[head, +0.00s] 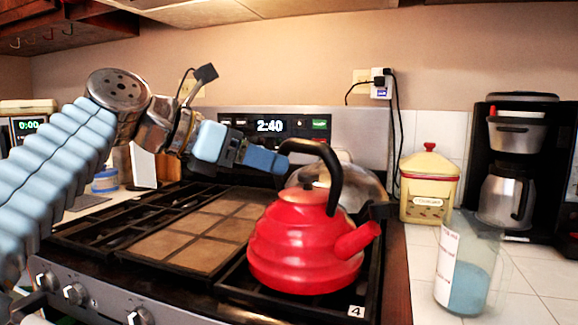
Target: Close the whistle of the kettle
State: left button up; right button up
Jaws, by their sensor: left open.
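A red kettle (300,245) with a black arched handle (333,165) stands upright on the front right of the stove. Its red spout (358,240) points to the right. I cannot clearly make out the whistle at the spout's end, nor whether it is open. My left gripper (280,160) comes in from the left, with its blue fingertips just left of the upper end of the handle. It is open and holds nothing that I can see. Whether it touches the handle is unclear. My right gripper is not in view.
The stove grates (150,225) lie left of the kettle. A glass lid (350,183) is behind it. To the right are a yellow canister (428,188), a clear container with blue contents (467,275) and a black coffee maker (515,165). White counter is free between them.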

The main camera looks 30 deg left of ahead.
aim_at(381, 211)
jog(key=k, duration=1.5)
